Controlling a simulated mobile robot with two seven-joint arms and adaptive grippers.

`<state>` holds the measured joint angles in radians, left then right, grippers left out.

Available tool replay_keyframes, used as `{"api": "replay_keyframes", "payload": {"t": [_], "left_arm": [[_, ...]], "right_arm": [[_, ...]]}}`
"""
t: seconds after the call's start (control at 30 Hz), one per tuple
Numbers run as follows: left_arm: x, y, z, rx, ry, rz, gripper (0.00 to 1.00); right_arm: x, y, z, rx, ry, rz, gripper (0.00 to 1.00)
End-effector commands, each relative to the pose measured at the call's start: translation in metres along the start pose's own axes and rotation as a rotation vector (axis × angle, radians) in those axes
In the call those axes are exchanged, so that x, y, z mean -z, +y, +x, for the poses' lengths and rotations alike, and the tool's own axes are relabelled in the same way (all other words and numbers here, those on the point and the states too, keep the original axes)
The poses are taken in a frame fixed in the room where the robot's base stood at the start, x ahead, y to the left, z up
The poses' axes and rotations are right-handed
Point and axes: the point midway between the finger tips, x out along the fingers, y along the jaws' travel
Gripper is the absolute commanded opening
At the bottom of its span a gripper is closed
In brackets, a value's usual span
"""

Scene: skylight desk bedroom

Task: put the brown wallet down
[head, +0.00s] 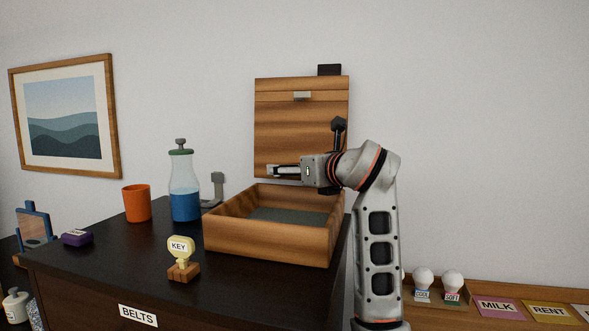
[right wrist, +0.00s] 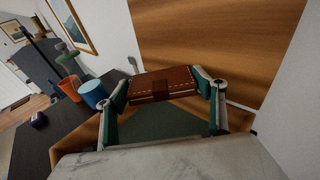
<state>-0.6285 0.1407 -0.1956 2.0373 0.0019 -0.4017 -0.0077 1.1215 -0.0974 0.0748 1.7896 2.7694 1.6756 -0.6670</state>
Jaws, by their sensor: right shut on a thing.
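The brown wallet (right wrist: 165,83), with light stitching and a strap, is held between the two fingers of my right gripper (right wrist: 165,98) in the right wrist view. In the head view my right gripper (head: 284,171) is above the open wooden box (head: 266,238), in front of its raised lid (head: 290,122). The wallet cannot be made out clearly there. The box has a dark lining, and its visible floor looks empty. My left gripper is in neither view.
The box stands on a dark dresser (head: 130,252). Left of it are a bottle of blue liquid (head: 185,190), an orange cup (head: 137,203) and a key sign on a wooden block (head: 181,258). A low shelf with bulbs and labels (head: 497,308) lies at the right.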

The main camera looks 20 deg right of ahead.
Motion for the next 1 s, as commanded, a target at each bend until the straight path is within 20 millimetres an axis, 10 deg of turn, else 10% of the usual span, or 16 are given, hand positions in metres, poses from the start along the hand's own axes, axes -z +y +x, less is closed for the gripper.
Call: {"api": "replay_keyframes", "payload": {"t": [0.33, 0.4, 1.0], "left_arm": [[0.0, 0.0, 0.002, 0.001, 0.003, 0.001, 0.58], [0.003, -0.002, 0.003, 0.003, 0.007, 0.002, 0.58], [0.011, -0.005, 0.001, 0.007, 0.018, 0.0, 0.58]], "right_arm": [[0.004, -0.001, 0.001, 0.002, -0.001, 0.0, 0.47], [0.003, -0.001, 0.0, 0.002, -0.001, 0.0, 0.84], [-0.004, -0.001, -0.024, 0.003, -0.007, -0.001, 0.86]]}}
